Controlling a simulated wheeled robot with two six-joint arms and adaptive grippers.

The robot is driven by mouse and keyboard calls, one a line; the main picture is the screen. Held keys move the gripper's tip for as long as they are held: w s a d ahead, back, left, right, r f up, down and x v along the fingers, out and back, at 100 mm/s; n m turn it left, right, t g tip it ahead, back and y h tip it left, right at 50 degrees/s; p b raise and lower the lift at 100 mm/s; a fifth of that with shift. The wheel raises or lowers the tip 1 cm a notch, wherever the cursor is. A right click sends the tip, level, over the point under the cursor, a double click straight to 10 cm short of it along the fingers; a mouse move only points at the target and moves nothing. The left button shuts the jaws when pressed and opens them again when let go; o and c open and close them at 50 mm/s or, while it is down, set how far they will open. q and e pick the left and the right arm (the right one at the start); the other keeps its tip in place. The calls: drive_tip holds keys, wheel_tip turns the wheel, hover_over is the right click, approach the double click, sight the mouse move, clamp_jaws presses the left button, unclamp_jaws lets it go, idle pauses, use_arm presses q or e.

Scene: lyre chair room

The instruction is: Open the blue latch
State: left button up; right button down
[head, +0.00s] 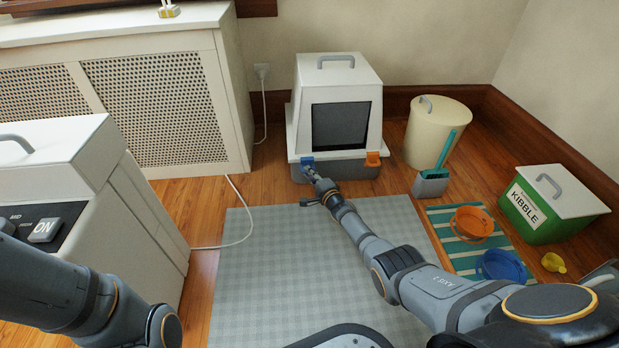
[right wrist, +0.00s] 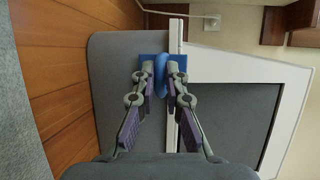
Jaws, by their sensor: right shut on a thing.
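The white hooded litter box (head: 293,118) with a grey base (head: 350,171) stands against the back wall. The blue latch (head: 307,159) is on the left of its front, at the seam between hood and base. My right gripper (head: 309,171) reaches it from the front. In the right wrist view, the fingers of my right gripper (right wrist: 161,78) are closed on the blue latch (right wrist: 161,65), one on each side of its rounded tab. An orange latch (head: 373,159) is at the right of the seam. My left arm shows at lower left, but its gripper is out of view.
A grey scoop holder (head: 430,184) with a teal scoop and a cream bin (head: 437,135) stand right of the box. A kibble bin (head: 555,205) and bowls are farther right. A grey checked mat (head: 270,270) lies in front. A white cabinet (head: 60,150) is left.

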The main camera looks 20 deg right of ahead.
drive_tip(key=shift+s+a+f+t+b, duration=0.15)
drive_tip(key=shift+f+t+b, duration=0.2)
drive_tip(key=shift+t, duration=0.25)
drive_tip(key=c, duration=1.4)
unclamp_jaws()
drive_tip(key=shift+s, duration=0.1)
drive_tip(key=s+d, duration=0.1)
drive_tip(key=s, duration=1)
drive_tip(key=shift+s+d, duration=0.25)
drive_tip(key=shift+s, duration=0.15)
